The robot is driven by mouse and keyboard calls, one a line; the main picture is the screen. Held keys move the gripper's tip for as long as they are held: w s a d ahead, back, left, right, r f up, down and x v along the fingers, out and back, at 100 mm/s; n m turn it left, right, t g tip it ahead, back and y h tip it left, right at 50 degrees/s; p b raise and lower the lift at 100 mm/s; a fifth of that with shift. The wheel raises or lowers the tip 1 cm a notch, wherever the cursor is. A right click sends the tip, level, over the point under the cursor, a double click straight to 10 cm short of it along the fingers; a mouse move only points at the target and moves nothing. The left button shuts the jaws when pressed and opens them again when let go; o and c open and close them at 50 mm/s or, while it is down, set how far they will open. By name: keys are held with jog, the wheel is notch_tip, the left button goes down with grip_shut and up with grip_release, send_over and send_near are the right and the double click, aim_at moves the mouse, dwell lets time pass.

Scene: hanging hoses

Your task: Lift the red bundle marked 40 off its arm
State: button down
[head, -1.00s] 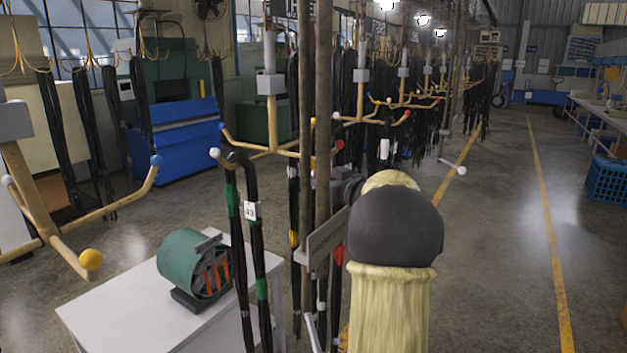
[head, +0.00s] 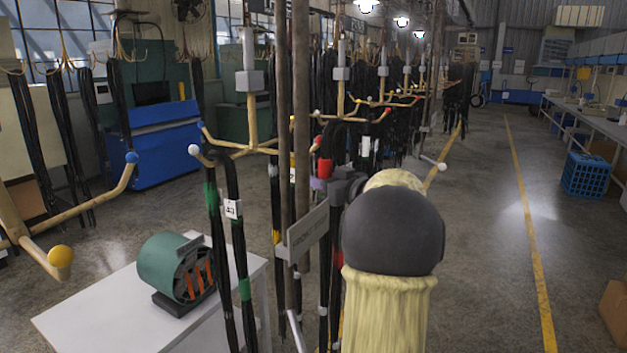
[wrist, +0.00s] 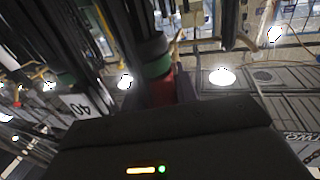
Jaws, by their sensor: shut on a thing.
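The red-banded black hose bundle (head: 325,168) hangs beyond my forearm in the head view, partly behind a post and a grey sign plate. A lower red band shows beneath. In the wrist view, its red part (wrist: 161,90) sits below a green band, just ahead of my gripper's dark housing. A white tag reading 40 (wrist: 80,107) hangs left of it, upside down. My gripper (head: 320,185) is shut on the bundle; its purplish fingertips are mostly hidden. A wooden arm with a red ball tip (head: 319,139) is close by; I cannot tell whether the bundle still rests on it.
Upright posts (head: 299,120) and the sign plate (head: 307,232) stand just left of my gripper. Another bundle, tagged 43 (head: 232,209), hangs from a white-tipped arm. A white table (head: 95,310) holds a green motor (head: 172,265).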

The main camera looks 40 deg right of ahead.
jog(key=s+d+p, duration=0.1)
jog(key=s+d, duration=0.3)
jog(key=s, duration=0.7)
jog(key=shift+d+r, duration=0.15)
jog(key=shift+d, duration=0.2)
dwell(0.8)
dwell(0.5)
jog(key=w+a+f+y, duration=0.1)
jog(key=w+a+f, duration=0.3)
jog(key=f, duration=0.7)
jog(key=w+a+f+n, duration=0.1)
jog(key=w+a+f, duration=0.3)
jog(key=f, duration=0.6)
jog(key=w+a+f+y, duration=0.1)
jog(key=w+a+f, duration=0.3)
jog(key=f, duration=0.7)
jog(key=a+f+h, duration=0.1)
jog(key=a+f, duration=0.4)
jog(key=a, duration=0.3)
jog(key=s+a+f+m+h, duration=0.1)
jog(key=a+f, duration=0.5)
jog(key=a, duration=0.3)
jog(key=s+a+f+m+h, duration=0.1)
jog(key=a+f+h, duration=0.1)
jog(key=a+f, duration=0.4)
jog(key=shift+s+a, duration=0.15)
jog(key=shift+a, duration=1.55)
jog(key=shift+f, duration=0.1)
